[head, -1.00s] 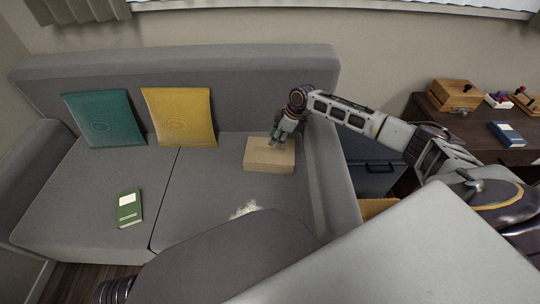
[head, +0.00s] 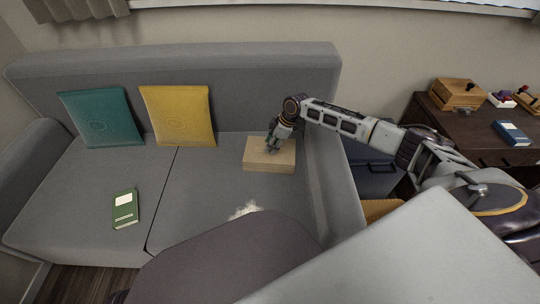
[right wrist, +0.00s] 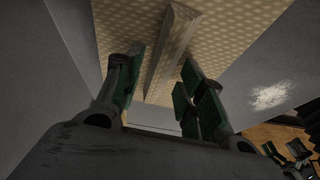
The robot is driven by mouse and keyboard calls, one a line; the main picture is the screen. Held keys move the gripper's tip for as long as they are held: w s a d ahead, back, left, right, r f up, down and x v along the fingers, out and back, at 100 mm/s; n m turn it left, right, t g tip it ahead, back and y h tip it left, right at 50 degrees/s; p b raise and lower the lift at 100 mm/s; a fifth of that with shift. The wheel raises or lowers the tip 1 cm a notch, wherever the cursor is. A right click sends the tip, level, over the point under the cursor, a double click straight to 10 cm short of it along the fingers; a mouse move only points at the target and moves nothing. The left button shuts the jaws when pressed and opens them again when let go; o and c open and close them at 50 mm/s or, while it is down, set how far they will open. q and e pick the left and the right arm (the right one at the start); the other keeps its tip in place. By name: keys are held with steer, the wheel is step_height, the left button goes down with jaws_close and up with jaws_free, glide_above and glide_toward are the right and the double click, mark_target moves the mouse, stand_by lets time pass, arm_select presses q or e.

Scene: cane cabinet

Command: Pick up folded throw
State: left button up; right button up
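The folded throw (head: 262,164) looks like a beige block lying on the right seat of the grey sofa, near its right arm. In the right wrist view, its patterned top (right wrist: 220,35) carries a raised ridge (right wrist: 172,50). My right gripper (head: 271,148) is over the throw's top, reaching in from the right. In the right wrist view, the gripper's green-padded fingers (right wrist: 162,80) are apart, one on each side of the ridge, with gaps visible. I cannot tell whether the fingertips touch the top.
The grey sofa (head: 85,185) holds a teal cushion (head: 102,118), a yellow cushion (head: 178,115), a green book (head: 125,208) and a white patch (head: 244,210). A dark cabinet (head: 470,128) at right bears a wooden box (head: 457,93) and a blue book (head: 512,133).

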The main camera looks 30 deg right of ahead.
jaws_close()
stand_by(0.3)
stand_by(0.3)
